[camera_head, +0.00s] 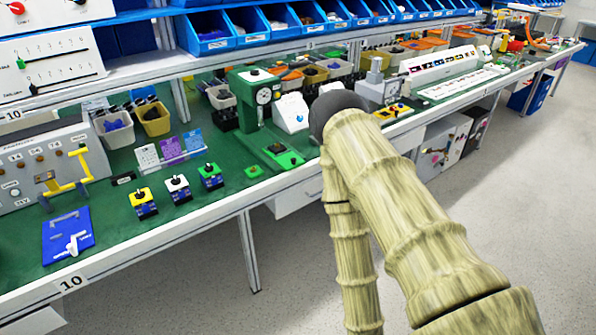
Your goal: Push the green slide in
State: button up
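A flat bright green device (285,157) with a dark part on top lies near the front edge of the green bench mat, left of my arm. A small green block (254,171) lies just left of it. Which of these is the green slide, and how far in it sits, I cannot tell at this size. My arm, with a bamboo-like surface, rises from the lower right to a dark rounded joint, and a thinner section runs down out of the picture. My gripper is not in view.
A green press with a dial (263,95) stands behind the device. Yellow, white and green-topped switches (178,188) line the front edge to the left. A white box with a blue knob (291,112) stands behind. Shelves of blue bins (208,38) run above the bench.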

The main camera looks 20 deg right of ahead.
aim_at(288, 160)
jog(key=z, duration=0.4)
jog(key=i, duration=1.15)
jog(key=u, duration=0.4)
